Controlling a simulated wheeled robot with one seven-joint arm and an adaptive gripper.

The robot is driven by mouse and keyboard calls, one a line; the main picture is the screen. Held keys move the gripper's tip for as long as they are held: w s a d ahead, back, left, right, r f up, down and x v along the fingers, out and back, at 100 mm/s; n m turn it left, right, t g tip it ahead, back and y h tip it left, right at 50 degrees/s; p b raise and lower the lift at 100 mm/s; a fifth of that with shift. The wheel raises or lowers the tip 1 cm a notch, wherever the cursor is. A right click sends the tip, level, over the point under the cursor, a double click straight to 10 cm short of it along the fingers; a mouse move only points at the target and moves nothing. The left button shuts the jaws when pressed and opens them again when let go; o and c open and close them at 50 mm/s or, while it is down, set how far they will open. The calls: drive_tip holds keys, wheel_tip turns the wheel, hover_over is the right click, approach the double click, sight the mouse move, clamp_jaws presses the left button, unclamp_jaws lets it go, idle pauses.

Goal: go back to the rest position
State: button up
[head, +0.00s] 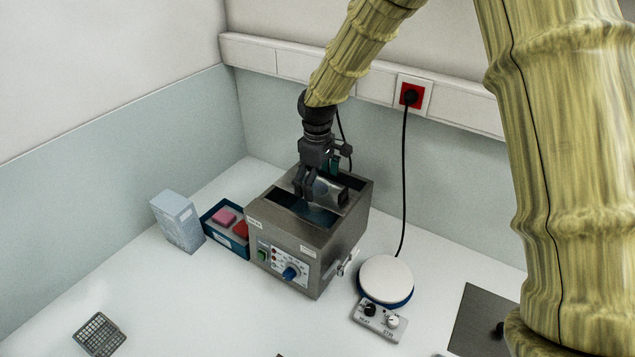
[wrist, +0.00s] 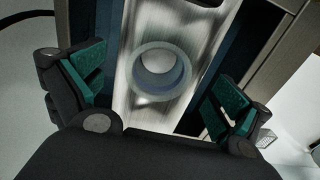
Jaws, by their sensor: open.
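My gripper (head: 318,184) is low over the open top of a grey metal water bath (head: 318,243), with the fingers pointing down. In the wrist view the green-padded fingers of my gripper (wrist: 160,92) stand wide apart. Between them shows a round, pale, ring-shaped thing (wrist: 183,82) on a shiny metal strip (wrist: 140,30) that spans the bath. No finger visibly touches the ring. I cannot tell whether it is a vessel or an opening in the strip. The fingers hide part of the bath's inside in the head view.
Left of the bath are a blue tray (head: 212,232) with pink and red blocks and a pale box (head: 178,222). A stirrer with a round white plate (head: 386,278) stands right, its cable running to a red wall socket (head: 411,94). A wire rack (head: 100,335) lies front left.

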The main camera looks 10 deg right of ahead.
drive_tip(key=shift+r, duration=0.1)
wheel_tip(320, 180, up, 3)
drive_tip(key=shift+f+p, duration=0.1)
drive_tip(key=shift+p, duration=0.8)
drive_tip(key=shift+r, duration=0.2)
wheel_tip(320, 180, up, 3)
drive_tip(key=shift+f, duration=0.2)
idle(0.3)
drive_tip(key=shift+d, duration=0.1)
idle(0.8)
